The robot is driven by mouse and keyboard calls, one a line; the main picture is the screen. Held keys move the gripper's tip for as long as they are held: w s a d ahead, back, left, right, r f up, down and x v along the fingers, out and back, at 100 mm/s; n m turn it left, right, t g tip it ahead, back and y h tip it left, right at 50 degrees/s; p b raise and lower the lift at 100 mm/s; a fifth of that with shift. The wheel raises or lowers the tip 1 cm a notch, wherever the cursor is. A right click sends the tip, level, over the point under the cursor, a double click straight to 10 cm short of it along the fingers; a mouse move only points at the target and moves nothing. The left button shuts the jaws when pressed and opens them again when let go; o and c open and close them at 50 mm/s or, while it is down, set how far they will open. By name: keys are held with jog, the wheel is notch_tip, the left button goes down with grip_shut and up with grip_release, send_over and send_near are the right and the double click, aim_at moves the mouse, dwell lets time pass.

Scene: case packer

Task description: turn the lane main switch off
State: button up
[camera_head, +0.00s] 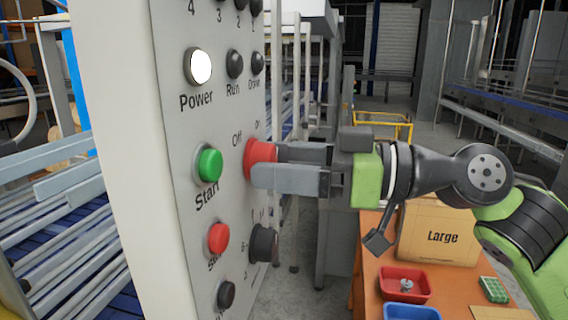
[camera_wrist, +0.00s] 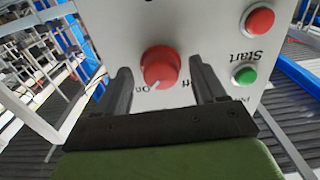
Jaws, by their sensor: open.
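The lane main switch is a round red knob (camera_head: 260,152) on the light grey control panel, with "Off" and "On" printed above it. In the wrist view the red knob (camera_wrist: 160,64) appears upside down, and its white pointer mark faces the "On" label. My gripper (camera_head: 272,164) reaches in from the right, level with the knob. Its two fingers are open and stand on either side of the knob. In the wrist view my gripper (camera_wrist: 161,72) shows a gap between each finger and the knob. The near finger hides part of the knob in the head view.
The white Power lamp (camera_head: 200,67) is lit above. The green Start button (camera_head: 209,164) and a red button (camera_head: 218,238) lie left of the knob, with a black knob (camera_head: 263,243) below. An orange table with a "Large" box (camera_head: 440,236) stands at lower right.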

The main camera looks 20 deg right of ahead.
jog(key=shift+a, duration=0.1)
jog(key=c, duration=1.1)
jog(key=shift+o, duration=0.2)
jog(key=shift+w+r+n+b, duration=0.1)
jog(key=shift+n+b, duration=1.2)
jog(key=shift+n, duration=3.2)
jog(key=shift+w+n+b, duration=0.1)
jog(key=shift+n+b, duration=1.2)
jog(key=shift+n, duration=3.2)
jog(key=shift+s, duration=0.1)
jog(key=o, duration=1.1)
jog(key=shift+c, duration=0.2)
